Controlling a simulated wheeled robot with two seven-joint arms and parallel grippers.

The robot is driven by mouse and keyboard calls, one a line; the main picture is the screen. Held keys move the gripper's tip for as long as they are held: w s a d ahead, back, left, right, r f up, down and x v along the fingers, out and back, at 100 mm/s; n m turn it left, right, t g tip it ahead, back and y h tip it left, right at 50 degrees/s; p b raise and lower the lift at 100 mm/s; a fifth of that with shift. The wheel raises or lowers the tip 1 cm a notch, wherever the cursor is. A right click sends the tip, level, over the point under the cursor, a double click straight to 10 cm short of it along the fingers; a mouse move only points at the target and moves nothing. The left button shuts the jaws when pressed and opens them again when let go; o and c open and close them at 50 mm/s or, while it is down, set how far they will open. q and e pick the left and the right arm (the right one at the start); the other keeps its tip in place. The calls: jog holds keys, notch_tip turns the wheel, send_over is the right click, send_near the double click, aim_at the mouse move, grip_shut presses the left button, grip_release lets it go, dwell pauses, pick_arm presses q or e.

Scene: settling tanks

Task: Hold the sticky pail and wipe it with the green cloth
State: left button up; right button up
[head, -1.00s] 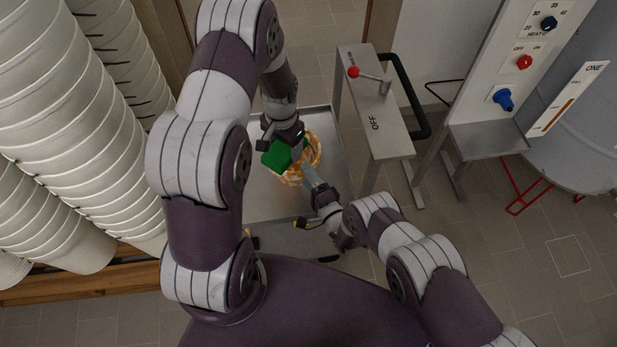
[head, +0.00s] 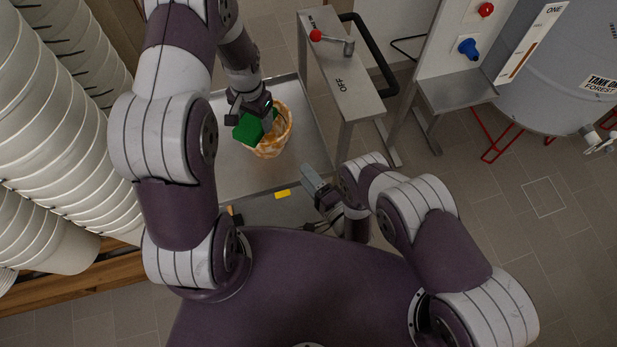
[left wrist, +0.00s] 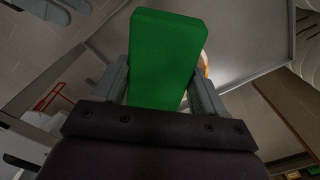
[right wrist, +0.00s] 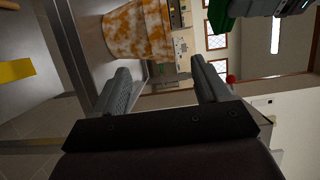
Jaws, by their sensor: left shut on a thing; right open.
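The sticky pail (head: 284,133), pale with orange-brown smears, stands upright on the steel tray table (head: 232,178). It also shows in the right wrist view (right wrist: 138,32). My left gripper (head: 262,122) is shut on the green cloth (head: 247,128), a block-like pad at the pail's left rim; I cannot tell whether it touches the pail. The cloth fills the middle of the left wrist view (left wrist: 166,58) and hides most of the pail there. My right gripper (head: 308,180) is open and empty, apart from the pail, near the table's front edge.
A yellow piece (head: 283,194) lies by the table's front edge. Stacks of white pails (head: 60,120) stand at the left. A steel stand with a red-knobbed lever (head: 345,60) is right of the table, with a grey tank (head: 560,70) beyond.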

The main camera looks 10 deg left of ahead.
aim_at(281, 142)
jog(key=x, duration=1.2)
jog(key=shift+w+d, duration=0.25)
jog(key=shift+d, duration=0.05)
jog(key=c, duration=1.2)
jog(key=shift+c, duration=0.2)
jog(key=shift+f, duration=0.1)
jog(key=shift+c, duration=0.7)
